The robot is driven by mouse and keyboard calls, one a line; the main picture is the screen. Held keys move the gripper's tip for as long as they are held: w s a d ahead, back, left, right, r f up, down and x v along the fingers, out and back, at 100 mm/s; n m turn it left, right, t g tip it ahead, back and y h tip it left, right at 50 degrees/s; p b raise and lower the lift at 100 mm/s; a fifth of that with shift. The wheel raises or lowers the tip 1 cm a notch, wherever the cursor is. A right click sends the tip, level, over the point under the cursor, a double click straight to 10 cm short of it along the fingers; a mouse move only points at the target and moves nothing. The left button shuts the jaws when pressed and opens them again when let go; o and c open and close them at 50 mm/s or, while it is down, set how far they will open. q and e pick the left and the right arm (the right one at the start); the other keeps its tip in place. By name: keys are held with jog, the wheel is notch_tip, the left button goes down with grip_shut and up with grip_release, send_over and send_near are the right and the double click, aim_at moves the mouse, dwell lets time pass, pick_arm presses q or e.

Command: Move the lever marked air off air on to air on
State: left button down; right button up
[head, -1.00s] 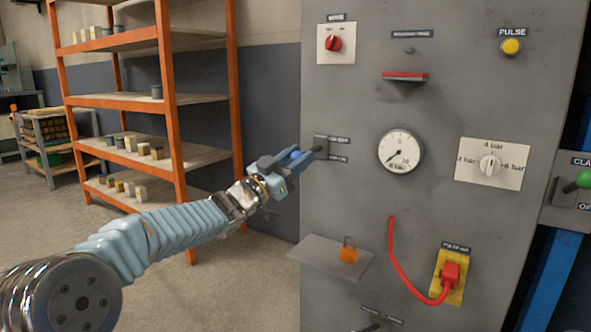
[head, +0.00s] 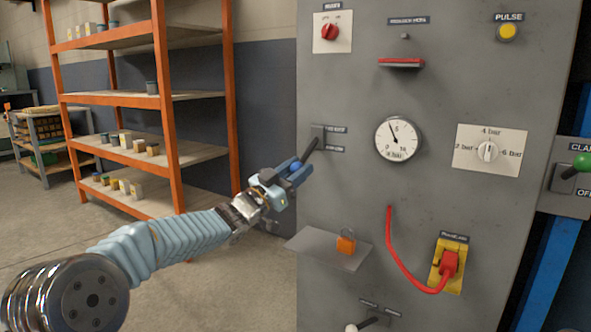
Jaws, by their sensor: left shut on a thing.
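The lever (head: 310,150) sits on a small dark plate on the left side of the grey panel, with two small labels beside it whose print is too blurred to read. My right gripper is not in view.
The grey panel (head: 352,189) also carries a pressure gauge (head: 397,140), a pressure selector (head: 489,148), a small shelf (head: 312,247) with an orange padlock (head: 346,243), and a red cable (head: 396,262). A white-knobbed lever (head: 370,323) is low down. Orange shelving (head: 168,130) stands left.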

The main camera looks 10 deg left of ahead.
pick_arm(q)
jog(key=shift+d+f, duration=0.1)
jog(key=shift+f, duration=0.1)
jog(key=c, duration=0.9)
grip_release()
jog(key=shift+w, duration=0.1)
jog(key=shift+o, duration=0.6)
jog(key=shift+r, duration=0.1)
jog(key=v, duration=1.4)
